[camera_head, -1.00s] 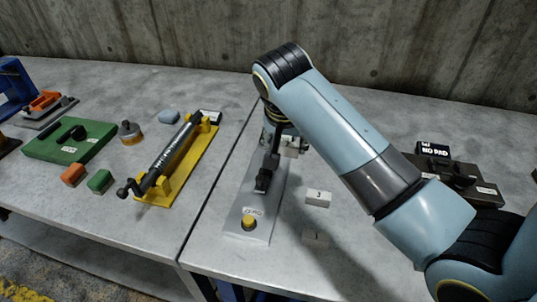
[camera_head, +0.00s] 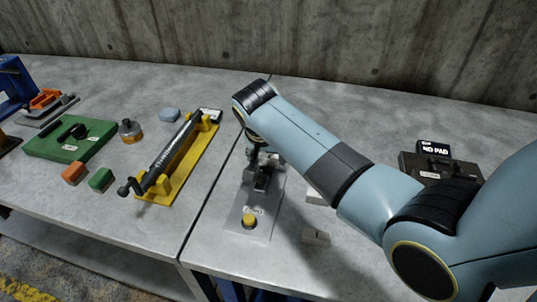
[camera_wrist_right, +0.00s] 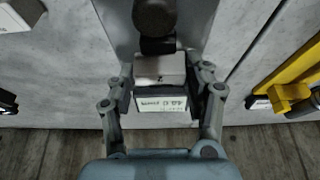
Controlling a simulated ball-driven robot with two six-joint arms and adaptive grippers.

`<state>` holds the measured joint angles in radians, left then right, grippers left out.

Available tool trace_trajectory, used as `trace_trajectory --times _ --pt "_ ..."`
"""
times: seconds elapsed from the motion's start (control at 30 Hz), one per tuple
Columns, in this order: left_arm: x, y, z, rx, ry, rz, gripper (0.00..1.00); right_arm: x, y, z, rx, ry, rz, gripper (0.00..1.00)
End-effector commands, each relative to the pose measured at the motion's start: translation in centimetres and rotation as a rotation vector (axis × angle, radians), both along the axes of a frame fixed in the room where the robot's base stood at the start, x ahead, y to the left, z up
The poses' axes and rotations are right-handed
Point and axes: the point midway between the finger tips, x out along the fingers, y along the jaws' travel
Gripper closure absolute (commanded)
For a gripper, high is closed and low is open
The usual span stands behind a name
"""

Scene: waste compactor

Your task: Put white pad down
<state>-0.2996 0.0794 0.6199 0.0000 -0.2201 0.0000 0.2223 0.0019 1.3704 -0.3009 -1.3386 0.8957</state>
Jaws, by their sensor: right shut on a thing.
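My right gripper (camera_head: 260,168) is over the far part of a grey plate fixture (camera_head: 243,214) with a yellow button (camera_head: 249,221). In the right wrist view the gripper (camera_wrist_right: 162,82) is shut on a white pad (camera_wrist_right: 160,68) with a small dark mark, held between the fingertips. A dark rounded part of the fixture (camera_wrist_right: 155,18) is right by the pad. A small display with lettering (camera_wrist_right: 160,103) shows beside the pad. In the head view the pad cannot be made out behind the gripper and arm. My left gripper is not in view.
A dark case (camera_head: 428,168) and a "NO PAD" display (camera_head: 434,148) stand at right. A yellow stand (camera_head: 181,165) holds a dark cylinder on the left table.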

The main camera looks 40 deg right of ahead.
Motion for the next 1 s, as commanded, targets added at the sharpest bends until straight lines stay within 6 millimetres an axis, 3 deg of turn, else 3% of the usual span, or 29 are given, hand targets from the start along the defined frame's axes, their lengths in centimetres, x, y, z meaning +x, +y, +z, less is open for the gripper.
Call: trace_trajectory --times 0.03,0.07,0.2,0.57,0.67,1.0 --pt "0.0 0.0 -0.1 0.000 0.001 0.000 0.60 0.0 0.0 -0.2 -0.001 0.001 0.000 0.81" --pt "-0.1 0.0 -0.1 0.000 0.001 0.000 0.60 0.0 0.0 -0.2 -0.001 0.001 0.000 0.45" --pt "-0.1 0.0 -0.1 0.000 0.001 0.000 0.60 0.0 0.0 -0.1 -0.001 0.001 0.000 0.27" --pt "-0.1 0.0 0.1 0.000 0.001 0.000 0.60 -0.1 0.1 0.4 0.000 0.000 -0.001 0.26" --pt "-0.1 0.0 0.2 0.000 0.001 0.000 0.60 -0.4 0.5 1.7 0.001 -0.001 -0.001 0.26" --pt "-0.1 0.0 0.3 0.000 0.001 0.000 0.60 -2.2 2.7 8.6 0.002 -0.003 -0.001 0.26"
